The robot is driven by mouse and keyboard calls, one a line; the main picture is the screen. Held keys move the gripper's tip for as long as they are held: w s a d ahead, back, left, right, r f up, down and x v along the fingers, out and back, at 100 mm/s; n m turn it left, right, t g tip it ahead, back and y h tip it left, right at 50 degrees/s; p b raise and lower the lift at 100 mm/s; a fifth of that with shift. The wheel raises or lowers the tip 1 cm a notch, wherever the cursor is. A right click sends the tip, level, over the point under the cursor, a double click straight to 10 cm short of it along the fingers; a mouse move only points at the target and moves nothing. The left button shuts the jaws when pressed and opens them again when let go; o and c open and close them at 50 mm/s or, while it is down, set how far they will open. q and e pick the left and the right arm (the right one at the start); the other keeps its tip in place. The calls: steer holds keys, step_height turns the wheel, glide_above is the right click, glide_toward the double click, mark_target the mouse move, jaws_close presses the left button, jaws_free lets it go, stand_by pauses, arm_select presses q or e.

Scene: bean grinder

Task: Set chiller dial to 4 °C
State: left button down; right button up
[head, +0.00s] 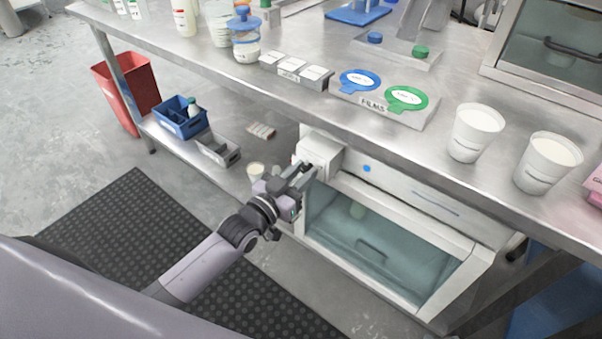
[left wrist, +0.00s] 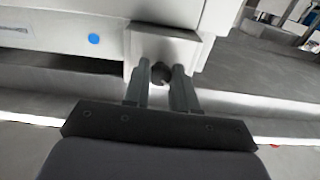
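The chiller (head: 400,245) is a white box with a clear front door, under the steel bench. A white block (head: 322,152) stands out from its upper left corner. In the left wrist view, a dark round dial (left wrist: 162,72) shows on the block's face (left wrist: 188,50). My left gripper (head: 308,170) is at the block, and in the left wrist view its two fingers (left wrist: 161,76) stand apart, one on each side of the dial. I cannot tell whether they touch it. The dial's markings are not legible. My right gripper is not in view.
The steel bench (head: 340,113) overhangs the chiller, with white cups (head: 475,132) near its edge. A blue caddy (head: 181,118) and a grey tray (head: 218,150) stand on the lower shelf, left of my gripper. A red bin (head: 128,92) stands at the left.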

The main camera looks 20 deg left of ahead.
arm_select(q)
steer(key=shift+m, duration=0.4)
steer(key=m+p, duration=0.1)
steer(key=m, duration=0.1)
steer(key=shift+m, duration=0.4)
steer(key=m+p, duration=0.1)
steer(key=m, duration=0.2)
steer(key=shift+m, duration=0.4)
steer(key=m, duration=0.4)
steer(key=shift+m, duration=2.4)
steer(key=c, duration=0.9)
jaws_free()
steer(key=shift+a, duration=0.1)
